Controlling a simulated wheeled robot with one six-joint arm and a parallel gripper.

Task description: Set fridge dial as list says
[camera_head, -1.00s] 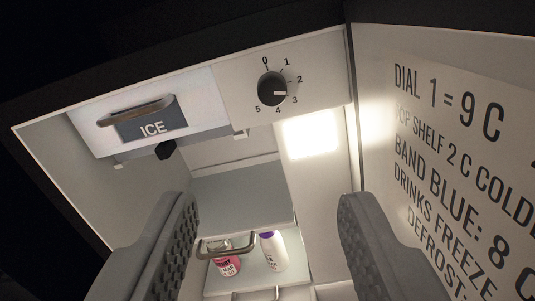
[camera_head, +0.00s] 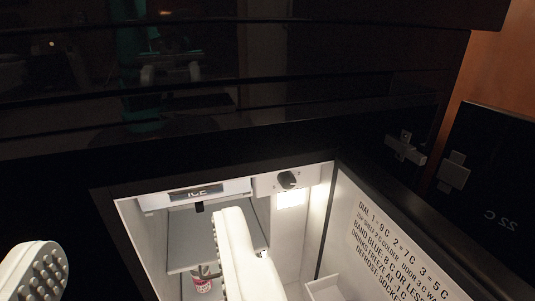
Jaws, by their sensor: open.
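The fridge dial (camera_head: 287,180) is a small dark knob on the white panel at the top of the open fridge, right of the ICE compartment (camera_head: 195,193). Its numbers and pointer are too small to read now. The list (camera_head: 395,245) is printed on the inner face of the open door at right. It reads "DIAL 1=9C 2=7C 3=5C", "BAND BLUE: 8 C OR LESS" and more lines, partly unclear. My gripper (camera_head: 135,238) is open and empty, its pale fingers at lower left and lower centre, apart from the dial.
A small pink-labelled bottle (camera_head: 203,283) stands inside the fridge, partly hidden by my right finger. A lit lamp panel (camera_head: 291,199) is below the dial. A dark glossy cabinet front (camera_head: 250,85) stands above. A dark panel at right (camera_head: 500,180) shows mirrored "22 C".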

